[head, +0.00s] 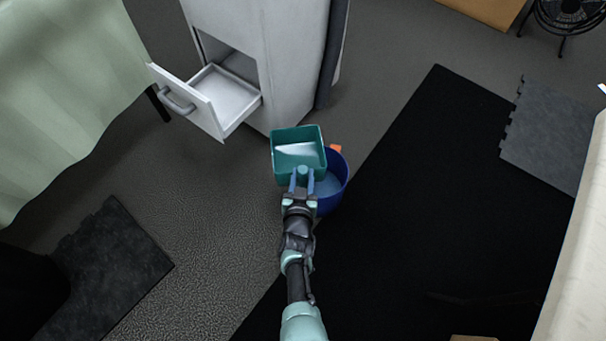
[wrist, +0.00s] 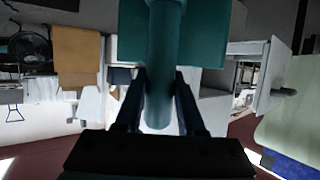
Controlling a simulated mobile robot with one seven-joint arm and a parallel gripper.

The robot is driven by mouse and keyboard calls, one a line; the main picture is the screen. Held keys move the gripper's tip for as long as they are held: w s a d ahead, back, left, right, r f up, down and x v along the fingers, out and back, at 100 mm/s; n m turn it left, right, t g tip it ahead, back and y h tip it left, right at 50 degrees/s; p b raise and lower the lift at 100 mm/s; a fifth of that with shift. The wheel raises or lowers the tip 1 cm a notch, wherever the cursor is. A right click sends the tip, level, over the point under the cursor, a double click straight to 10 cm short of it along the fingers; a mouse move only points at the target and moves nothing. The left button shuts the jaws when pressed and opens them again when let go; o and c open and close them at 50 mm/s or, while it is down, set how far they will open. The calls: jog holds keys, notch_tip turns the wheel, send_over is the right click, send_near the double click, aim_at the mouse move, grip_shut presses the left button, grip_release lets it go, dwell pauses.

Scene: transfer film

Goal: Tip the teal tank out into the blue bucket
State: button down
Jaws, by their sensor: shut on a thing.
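The teal tank (head: 274,160) is an open-topped box held in the air in the head view, with some pale content showing inside. My gripper (head: 302,178) is shut on the tank's round teal handle at its near side. In the wrist view the handle (wrist: 161,75) stands between the two fingers of my gripper (wrist: 158,105), with the tank's body (wrist: 205,35) behind it. The blue bucket (head: 335,188) is below and to the right of the tank, partly hidden by the tank and my gripper. Something bluish shows inside the bucket.
A white cabinet (head: 285,60) with an open drawer (head: 222,97) stands behind and left of the tank. A small orange thing (head: 336,148) is beside the bucket. A black mat (head: 430,190) lies right. A green-covered table (head: 70,80) is at left.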

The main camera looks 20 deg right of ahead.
aim_at(303, 168)
jog(key=shift+r+p, duration=2.4)
jog(key=shift+r, duration=0.15)
